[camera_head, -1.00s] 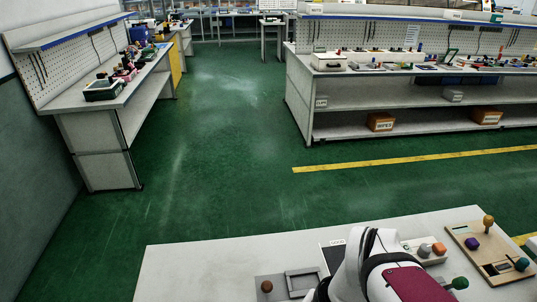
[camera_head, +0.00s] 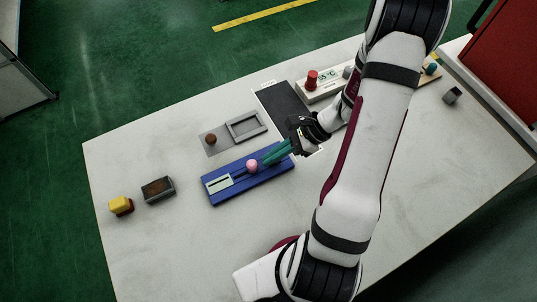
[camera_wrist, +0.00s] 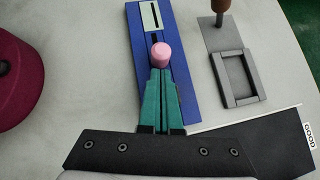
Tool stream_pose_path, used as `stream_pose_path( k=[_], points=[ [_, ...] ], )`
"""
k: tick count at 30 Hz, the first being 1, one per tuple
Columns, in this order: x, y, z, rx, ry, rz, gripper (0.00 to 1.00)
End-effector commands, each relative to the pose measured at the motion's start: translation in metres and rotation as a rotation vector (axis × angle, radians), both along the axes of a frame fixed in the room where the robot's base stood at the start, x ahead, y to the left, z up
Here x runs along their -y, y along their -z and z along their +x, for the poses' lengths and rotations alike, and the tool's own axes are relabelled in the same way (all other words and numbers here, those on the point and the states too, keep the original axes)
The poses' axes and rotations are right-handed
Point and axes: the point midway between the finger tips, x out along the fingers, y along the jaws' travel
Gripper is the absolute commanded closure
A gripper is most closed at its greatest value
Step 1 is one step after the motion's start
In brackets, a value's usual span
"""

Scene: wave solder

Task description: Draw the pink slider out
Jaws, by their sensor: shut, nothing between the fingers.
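The pink slider knob (camera_head: 253,165) stands on a blue base (camera_head: 218,197) on the white table. In the wrist view the pink knob (camera_wrist: 161,55) stands along a dark slot in the blue base (camera_wrist: 186,75), with a pale green plate (camera_wrist: 151,16) at the slot's far end. My gripper (camera_head: 267,160) has green fingers that are shut with nothing between them. In the wrist view the fingertips (camera_wrist: 160,72) are right at the near side of the pink knob. I cannot tell whether they touch it. The knob's foot is partly hidden by the fingertips.
A grey plate (camera_head: 211,148) with a brown knob and a square frame lies behind the base. A black mat (camera_head: 280,104) lies to the right. The table front is clear.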

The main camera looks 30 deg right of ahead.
Motion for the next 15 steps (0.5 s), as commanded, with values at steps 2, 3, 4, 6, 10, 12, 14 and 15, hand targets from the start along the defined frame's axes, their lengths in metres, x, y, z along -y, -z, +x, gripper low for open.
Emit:
stream_pose_path(
  k=[2, 3, 4, 6, 10, 12, 14, 15],
  points=[
    [-0.0051, 0.0049, 0.0009, -0.001, -0.002, 0.0, 1.0],
    [-0.0065, 0.0065, 0.0009, -0.001, -0.003, 0.0, 1.0],
    [-0.0072, 0.0073, 0.0011, -0.001, -0.001, 0.0, 1.0],
    [-0.008, 0.0081, 0.0015, -0.002, 0.0, -0.001, 1.0],
    [-0.0079, 0.0081, 0.0016, -0.001, -0.001, -0.001, 1.0],
    [-0.0079, 0.008, 0.0016, -0.001, -0.001, -0.001, 1.0],
    [-0.0087, 0.0079, 0.0016, -0.001, -0.001, -0.001, 1.0],
    [-0.0116, 0.0078, 0.0018, -0.001, -0.002, 0.0, 1.0]
  ],
)
